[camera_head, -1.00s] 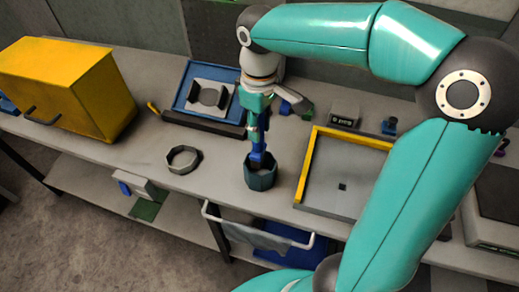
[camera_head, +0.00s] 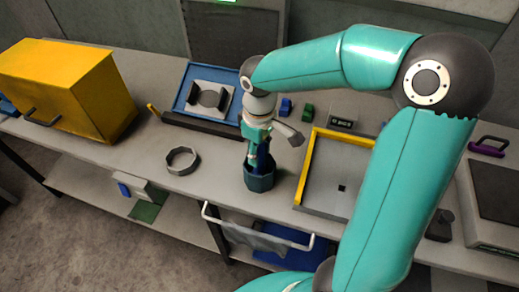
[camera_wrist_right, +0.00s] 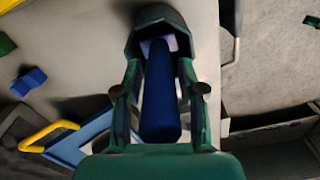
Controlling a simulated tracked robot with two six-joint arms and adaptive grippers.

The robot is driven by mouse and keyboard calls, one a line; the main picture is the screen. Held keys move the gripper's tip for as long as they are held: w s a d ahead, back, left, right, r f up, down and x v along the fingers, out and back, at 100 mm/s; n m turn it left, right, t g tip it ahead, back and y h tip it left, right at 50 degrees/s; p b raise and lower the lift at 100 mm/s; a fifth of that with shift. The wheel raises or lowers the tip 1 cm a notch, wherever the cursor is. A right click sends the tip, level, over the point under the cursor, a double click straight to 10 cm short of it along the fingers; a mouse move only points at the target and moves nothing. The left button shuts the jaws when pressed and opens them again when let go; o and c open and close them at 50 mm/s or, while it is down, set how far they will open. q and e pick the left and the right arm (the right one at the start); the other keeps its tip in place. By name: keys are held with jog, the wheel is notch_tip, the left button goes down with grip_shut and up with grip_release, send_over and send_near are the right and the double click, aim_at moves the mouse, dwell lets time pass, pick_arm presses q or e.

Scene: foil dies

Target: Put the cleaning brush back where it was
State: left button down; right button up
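The cleaning brush's dark blue handle (camera_wrist_right: 160,105) shows in the right wrist view, lengthwise between the fingers of my right gripper (camera_wrist_right: 160,82). The fingers lie close along both sides of the handle and look shut on it. The brush's far end is inside a dark, many-sided holder (camera_wrist_right: 155,22); the holder hides part of it and the fingertips. In the head view my right gripper (camera_head: 260,158) points down right above this holder (camera_head: 259,182), with a little blue of the brush showing at the rim. My left gripper is not in view.
A grey ring (camera_head: 182,161) lies left of the holder, a yellow-edged tray (camera_head: 318,193) right of it. A blue-framed fixture (camera_head: 190,88) stands behind. A yellow cabinet (camera_head: 65,85) is at the far left. A rail with a cloth (camera_head: 250,236) hangs at the front edge.

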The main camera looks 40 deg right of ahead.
jog(key=shift+o, duration=0.7)
jog(key=shift+r, duration=0.2)
jog(key=shift+r, duration=0.35)
notch_tip(320, 180, up, 11)
jog(key=shift+r, duration=0.1)
